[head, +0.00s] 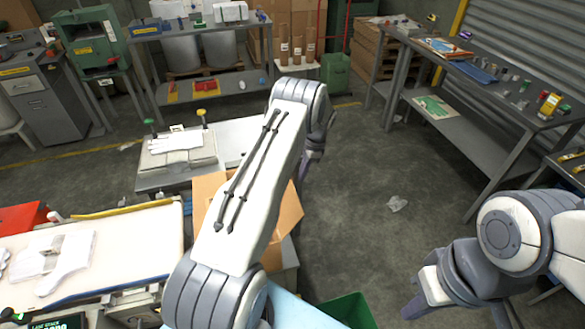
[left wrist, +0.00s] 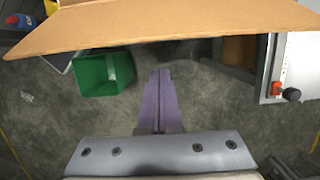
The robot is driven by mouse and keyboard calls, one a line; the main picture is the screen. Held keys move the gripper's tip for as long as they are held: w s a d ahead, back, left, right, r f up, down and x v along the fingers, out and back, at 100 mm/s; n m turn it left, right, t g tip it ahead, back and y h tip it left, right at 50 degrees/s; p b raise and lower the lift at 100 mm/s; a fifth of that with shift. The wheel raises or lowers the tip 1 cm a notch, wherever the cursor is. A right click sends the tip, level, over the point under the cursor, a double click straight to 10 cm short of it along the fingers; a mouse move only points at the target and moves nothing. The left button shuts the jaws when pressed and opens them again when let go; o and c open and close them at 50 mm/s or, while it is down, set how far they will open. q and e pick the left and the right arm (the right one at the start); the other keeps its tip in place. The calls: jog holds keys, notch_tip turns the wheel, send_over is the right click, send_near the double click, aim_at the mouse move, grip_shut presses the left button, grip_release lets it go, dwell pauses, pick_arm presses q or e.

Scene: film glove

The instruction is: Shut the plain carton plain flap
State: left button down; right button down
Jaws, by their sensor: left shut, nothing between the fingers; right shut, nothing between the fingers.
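The plain brown carton (head: 206,190) stands left of centre in the head view, mostly hidden behind my left arm. A flap (head: 289,212) sticks out to the right of the arm, and it stands open. In the left wrist view a broad cardboard panel (left wrist: 160,28) spans the top, its edge near my fingers; I cannot tell which flap it is. My left gripper (left wrist: 160,75) is shut and empty, with floor showing around the fingertips. In the head view it (head: 309,165) is partly hidden beyond the arm. My right gripper (head: 432,300) is shut and empty at the lower right, well away from the carton.
A green bin (left wrist: 103,74) stands on the floor near the carton. A light table with white gloves (head: 65,265) is at the left, and a bench with a grey pad (head: 180,160) is behind the carton. A metal workbench (head: 480,90) lines the right. The middle floor is mostly clear.

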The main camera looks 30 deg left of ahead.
pick_arm(q)
jog(key=s+a+p, duration=0.1)
jog(key=s+a+r+p, duration=0.1)
jog(key=p, duration=0.1)
jog(key=shift+s+a+r, duration=0.15)
jog(key=shift+s+a, duration=0.05)
jog(key=shift+s, duration=0.1)
